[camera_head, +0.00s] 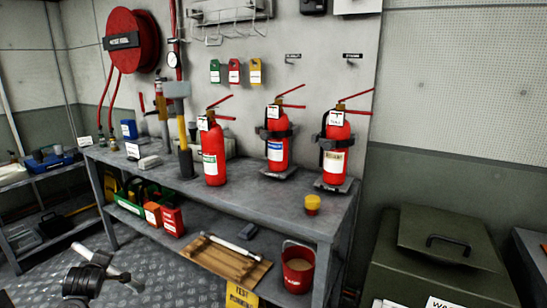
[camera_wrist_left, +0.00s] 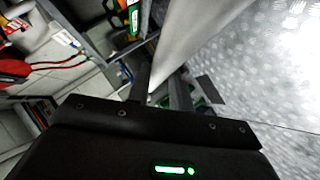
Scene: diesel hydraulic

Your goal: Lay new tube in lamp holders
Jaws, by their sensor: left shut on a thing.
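In the left wrist view my left gripper (camera_wrist_left: 160,92) is shut on a long pale tube (camera_wrist_left: 195,38), which runs up and right from between the dark fingers. In the head view part of my left arm (camera_head: 84,281) shows at the bottom left, beside pale rod-like parts; I cannot tell there which is the tube. A wooden board (camera_head: 204,262) lies on the lower level of the bench, with a pale tube-like bar (camera_head: 226,246) along it. The lamp holders are too small to make out. My right gripper is not in view.
A red bucket (camera_head: 298,268) stands right of the board, and a green tray (camera_head: 130,197) and red boxes (camera_head: 172,221) stand left. A green chest (camera_head: 440,262) is at right.

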